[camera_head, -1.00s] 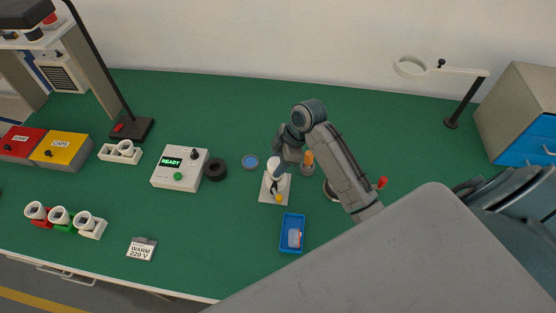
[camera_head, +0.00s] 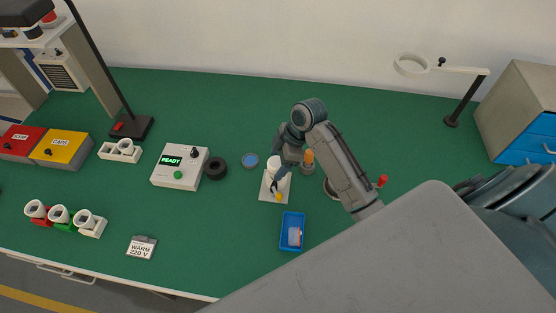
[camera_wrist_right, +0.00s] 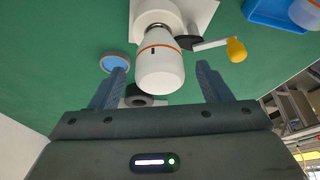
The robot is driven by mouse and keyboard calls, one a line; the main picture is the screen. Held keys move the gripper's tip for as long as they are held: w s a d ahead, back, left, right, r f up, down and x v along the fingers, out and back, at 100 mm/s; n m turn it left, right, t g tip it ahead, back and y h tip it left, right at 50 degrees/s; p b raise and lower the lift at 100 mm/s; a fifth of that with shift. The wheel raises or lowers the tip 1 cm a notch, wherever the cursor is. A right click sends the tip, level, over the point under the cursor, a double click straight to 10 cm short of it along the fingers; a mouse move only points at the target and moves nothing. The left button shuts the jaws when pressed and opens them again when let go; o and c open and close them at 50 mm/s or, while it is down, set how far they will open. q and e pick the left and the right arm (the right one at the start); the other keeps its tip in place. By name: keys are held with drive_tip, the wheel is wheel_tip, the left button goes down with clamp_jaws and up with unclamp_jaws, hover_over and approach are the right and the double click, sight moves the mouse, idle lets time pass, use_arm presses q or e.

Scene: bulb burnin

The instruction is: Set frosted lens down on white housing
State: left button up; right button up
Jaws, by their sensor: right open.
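The frosted lens (camera_wrist_right: 161,72) is a plain white rounded piece. In the head view the white stack (camera_head: 273,163) stands upright on a pale square plate (camera_head: 268,196). My right gripper (camera_wrist_right: 163,80) is open, its fingers apart on either side of the lens, with green gaps showing between. In the head view the right gripper (camera_head: 279,172) is beside the stack and partly hides it. My left gripper is not in view.
A lever with a yellow knob (camera_head: 278,197) is on the plate. A blue tray (camera_head: 285,245) holding a pale piece lies in front. A black ring (camera_head: 215,168), a blue disc (camera_head: 250,160) and a READY box (camera_head: 165,182) stand left.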

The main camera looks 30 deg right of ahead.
drive_tip(key=b+v, duration=0.2)
drive_tip(key=v, duration=0.8)
drive_tip(key=shift+r, duration=0.35)
drive_tip(key=shift+d+f, duration=0.1)
